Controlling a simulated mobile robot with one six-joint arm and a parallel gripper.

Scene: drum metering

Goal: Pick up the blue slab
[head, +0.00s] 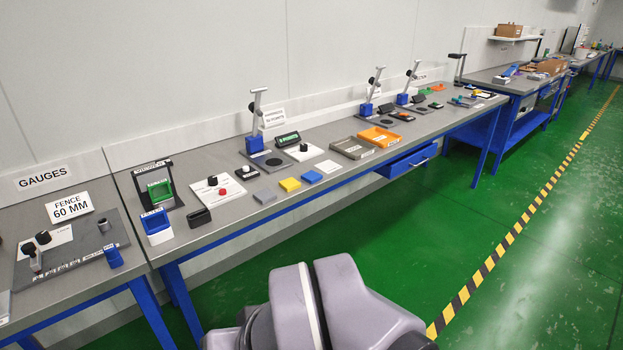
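The blue slab (312,177) lies flat on the grey bench near its front edge. It is in a row of small slabs, between the yellow slab (290,184) on its left and the white slab (328,166) on its right. A grey slab (265,196) lies at the left end of the row. The blue slab looks uncovered, with nothing on top of it. My gripper is not in view; only rounded grey parts of my own arm show at the bottom middle, well in front of the bench.
Behind the slabs stand a white box with black knobs (305,151) and a stand (256,120). Grey (353,148) and orange (380,137) trays are to the right. Green floor before the bench is clear.

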